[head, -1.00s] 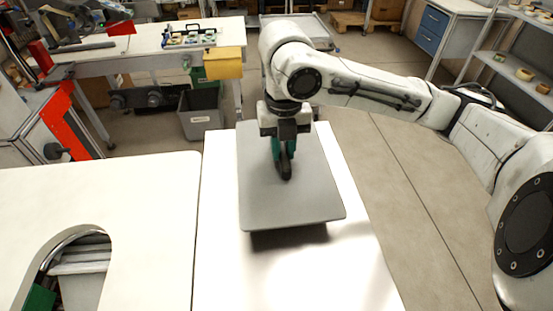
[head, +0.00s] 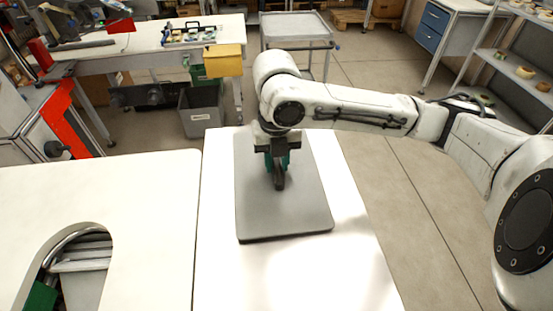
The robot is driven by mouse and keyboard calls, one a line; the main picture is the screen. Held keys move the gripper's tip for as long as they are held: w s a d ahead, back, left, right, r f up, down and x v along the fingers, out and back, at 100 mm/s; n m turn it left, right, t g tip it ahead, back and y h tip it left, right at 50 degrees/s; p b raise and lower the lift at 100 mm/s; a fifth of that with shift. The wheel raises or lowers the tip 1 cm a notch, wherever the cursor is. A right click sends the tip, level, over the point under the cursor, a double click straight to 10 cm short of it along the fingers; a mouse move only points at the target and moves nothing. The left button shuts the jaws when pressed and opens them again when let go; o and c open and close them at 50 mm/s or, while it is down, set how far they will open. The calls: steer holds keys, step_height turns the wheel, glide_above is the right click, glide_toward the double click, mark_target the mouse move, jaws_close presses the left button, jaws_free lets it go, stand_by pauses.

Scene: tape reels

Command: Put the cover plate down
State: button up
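The cover plate (head: 300,210) is a flat grey rounded rectangle. It lies level on the white table, or very close above it, with only a thin dark edge along its front. My gripper (head: 278,182) points down at the middle of the plate. Its green-sided fingers are closed at a dark handle there, which they mostly hide.
The white table (head: 290,275) is bare in front of the plate. To its left, a separate white worktop (head: 130,190) has a rounded cutout (head: 82,265) with metal parts inside. Behind are a bench (head: 150,45), a grey bin (head: 200,112) and a cart (head: 297,28).

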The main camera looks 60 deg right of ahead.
mark_target(276, 163)
steer(key=o, duration=0.3)
step_height(276, 163, up, 12)
steer(key=shift+r, duration=0.25)
stand_by(0.4)
